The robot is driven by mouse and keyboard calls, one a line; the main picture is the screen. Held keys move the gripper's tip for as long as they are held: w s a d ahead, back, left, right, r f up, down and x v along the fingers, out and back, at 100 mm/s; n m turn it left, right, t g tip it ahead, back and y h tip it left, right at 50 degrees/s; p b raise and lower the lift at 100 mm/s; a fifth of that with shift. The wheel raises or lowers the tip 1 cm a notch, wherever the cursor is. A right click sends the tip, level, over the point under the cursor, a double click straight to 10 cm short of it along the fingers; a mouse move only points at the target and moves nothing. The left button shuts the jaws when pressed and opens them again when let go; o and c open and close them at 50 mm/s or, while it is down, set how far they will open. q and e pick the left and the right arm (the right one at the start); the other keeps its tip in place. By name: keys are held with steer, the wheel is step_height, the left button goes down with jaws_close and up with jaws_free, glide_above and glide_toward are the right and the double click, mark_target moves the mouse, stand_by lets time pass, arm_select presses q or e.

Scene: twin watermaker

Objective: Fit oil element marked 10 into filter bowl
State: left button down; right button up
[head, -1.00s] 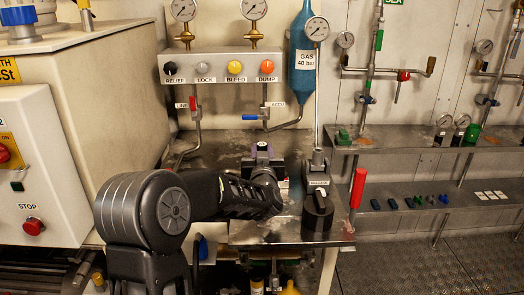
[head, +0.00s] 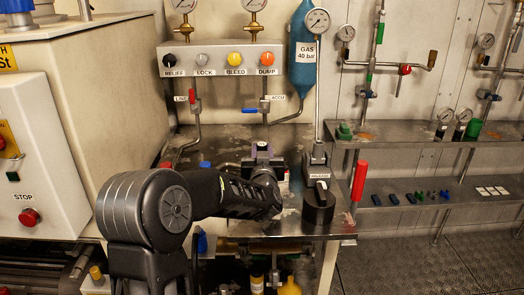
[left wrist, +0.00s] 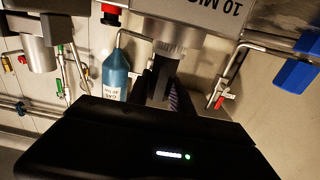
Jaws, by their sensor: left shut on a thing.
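My left gripper (head: 264,153) is low over the metal bench in the head view, with my arm covering much of what is below it. A larger grey body with a strip lettered "10 MIC" (left wrist: 236,14) fills the top of that view. I cannot tell whether the ribbed piece and lettered body are one thing. The filter bowl cannot be made out clearly. My right gripper is not in view.
A black pump-like block (head: 318,205) and a red handle (head: 359,182) stand right of the gripper. Behind are a valve panel (head: 222,58), pipes with levers, and a blue gas bottle (head: 301,75). A grey control box (head: 40,160) is at left. The bench's back left is fairly clear.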

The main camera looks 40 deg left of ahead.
arm_select(q)
steer(key=shift+f+b, duration=0.5)
steer(key=shift+f, duration=0.2)
steer(key=c, duration=1.1)
jaws_free()
steer(key=shift+r, duration=0.1)
steer(key=shift+o, duration=0.2)
steer(key=v, duration=0.8)
